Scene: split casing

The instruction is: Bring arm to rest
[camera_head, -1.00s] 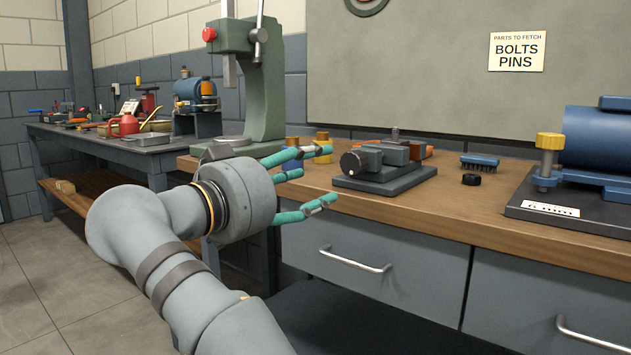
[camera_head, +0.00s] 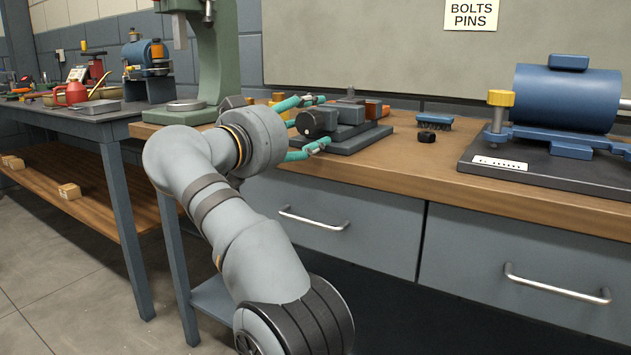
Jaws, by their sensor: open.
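My gripper (camera_head: 318,123) is at the end of my grey arm, in front of the left part of the wooden workbench. Its teal fingers are spread apart and point right. I see nothing held between them. Behind the fingers, a grey machine vise (camera_head: 345,125) stands on the bench top. In this view the upper finger overlaps the vise, and I cannot tell whether they touch.
The workbench (camera_head: 400,165) has a green press (camera_head: 215,55), a brush (camera_head: 434,122), a black ring (camera_head: 426,137) and a blue motor casing (camera_head: 565,98) on a dark plate. Drawer handles (camera_head: 314,219) stick out in front. A second bench (camera_head: 75,120) stands at left.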

